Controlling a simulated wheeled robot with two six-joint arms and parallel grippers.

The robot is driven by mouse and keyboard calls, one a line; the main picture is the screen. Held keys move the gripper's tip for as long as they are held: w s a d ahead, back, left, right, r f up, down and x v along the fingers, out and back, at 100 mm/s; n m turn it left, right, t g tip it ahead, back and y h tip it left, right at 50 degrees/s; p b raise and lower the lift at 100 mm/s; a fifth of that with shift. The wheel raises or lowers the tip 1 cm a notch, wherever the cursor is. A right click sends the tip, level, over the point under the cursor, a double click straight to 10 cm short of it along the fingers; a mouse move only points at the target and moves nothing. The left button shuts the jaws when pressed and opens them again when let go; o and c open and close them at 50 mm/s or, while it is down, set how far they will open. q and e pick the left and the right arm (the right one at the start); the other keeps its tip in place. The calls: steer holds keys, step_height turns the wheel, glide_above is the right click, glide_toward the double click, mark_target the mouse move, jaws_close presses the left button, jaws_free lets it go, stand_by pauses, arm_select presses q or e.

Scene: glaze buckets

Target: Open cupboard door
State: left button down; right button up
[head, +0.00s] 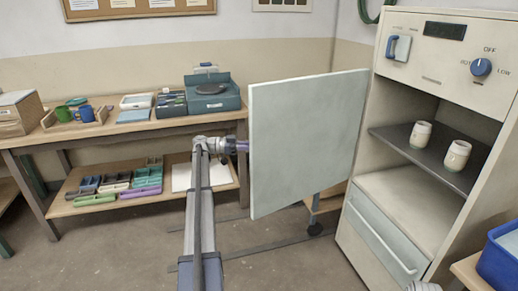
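The cupboard (410,195) stands at the right with its front uncovered. Its pale grey-green door (305,140) is swung well out to the left, standing open, and the shelves inside show. My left arm reaches forward from the bottom. My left gripper (238,146) is at the door's left edge, about mid-height. Its fingertips are hidden or too small to make out, so I cannot tell whether it touches or grips the door.
Two pale cups (457,155) stand on the cupboard's dark shelf (430,153). A drawer (380,238) with a bar handle is below. A blue bin (500,258) is at the lower right. A wooden workbench (120,130) lines the back wall. Open floor (110,250) lies at left.

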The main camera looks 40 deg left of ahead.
arm_select(q)
steer(key=shift+w, duration=0.15)
steer(key=c, duration=0.8)
jaws_free()
steer(key=v, duration=0.7)
steer(key=shift+s+a, duration=0.2)
steer(key=shift+a, duration=0.1)
